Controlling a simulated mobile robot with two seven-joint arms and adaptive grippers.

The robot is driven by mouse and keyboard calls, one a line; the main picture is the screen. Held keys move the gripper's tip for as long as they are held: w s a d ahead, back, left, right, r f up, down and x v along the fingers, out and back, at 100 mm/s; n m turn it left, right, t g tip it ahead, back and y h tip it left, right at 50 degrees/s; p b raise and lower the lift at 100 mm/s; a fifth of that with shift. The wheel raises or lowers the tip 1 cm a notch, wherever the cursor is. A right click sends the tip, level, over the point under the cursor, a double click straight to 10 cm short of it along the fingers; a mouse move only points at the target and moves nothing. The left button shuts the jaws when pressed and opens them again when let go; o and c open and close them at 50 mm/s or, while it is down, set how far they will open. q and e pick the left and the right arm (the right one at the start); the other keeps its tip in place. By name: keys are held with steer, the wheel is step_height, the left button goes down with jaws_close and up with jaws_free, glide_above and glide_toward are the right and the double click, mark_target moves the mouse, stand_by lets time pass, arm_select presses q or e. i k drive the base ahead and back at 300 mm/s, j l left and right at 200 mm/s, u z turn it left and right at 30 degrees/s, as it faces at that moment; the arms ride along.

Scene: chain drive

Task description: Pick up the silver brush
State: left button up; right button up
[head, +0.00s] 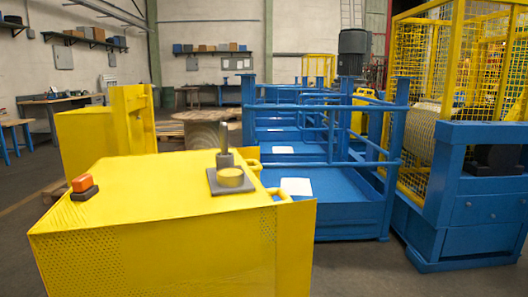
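I cannot make out a silver brush for certain. A dark grey upright piece (225,158) with a thin rod stands on top of the yellow cabinet (140,190) in front of me; I cannot tell whether it is a brush. An orange block (82,183) on a dark base sits near the cabinet's left edge. Neither of my grippers is in the head view.
Blue railed platforms (335,190) with white sheets stand behind and right of the cabinet. A yellow mesh cage (425,60) and blue machine frame (465,215) fill the right. A wooden spool (205,128) stands behind. Workbenches line the far left. Bare floor shows at bottom right.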

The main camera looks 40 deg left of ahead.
mark_target(223, 126)
steer(key=i+l+z, duration=0.6)
steer(key=i+l, duration=0.25)
steer(key=i+l+u, duration=0.2)
steer(key=i, duration=0.3)
steer(key=i+l+u, duration=0.15)
steer(key=i, duration=0.35)
steer(key=i+l+u, duration=0.2)
steer(key=i, duration=0.3)
steer(key=i+u, duration=0.25)
steer(key=u, duration=0.15)
steer(key=i+u, duration=0.2)
steer(key=u, duration=0.2)
steer(key=i+u, duration=0.35)
steer(key=i+l+u, duration=0.1)
steer(key=u, duration=0.3)
steer(key=i+l+u, duration=0.15)
steer(key=u, duration=0.3)
steer(key=i+l+u, duration=0.25)
steer(key=u, duration=0.15)
steer(key=i+l+u, duration=0.3)
steer(key=u, duration=0.15)
steer(key=i+l+u, duration=0.2)
steer(key=l, duration=0.15)
steer(key=l+u, duration=0.25)
steer(key=i+l+u, duration=0.2)
steer(key=l, duration=0.3)
steer(key=k, duration=0.05)
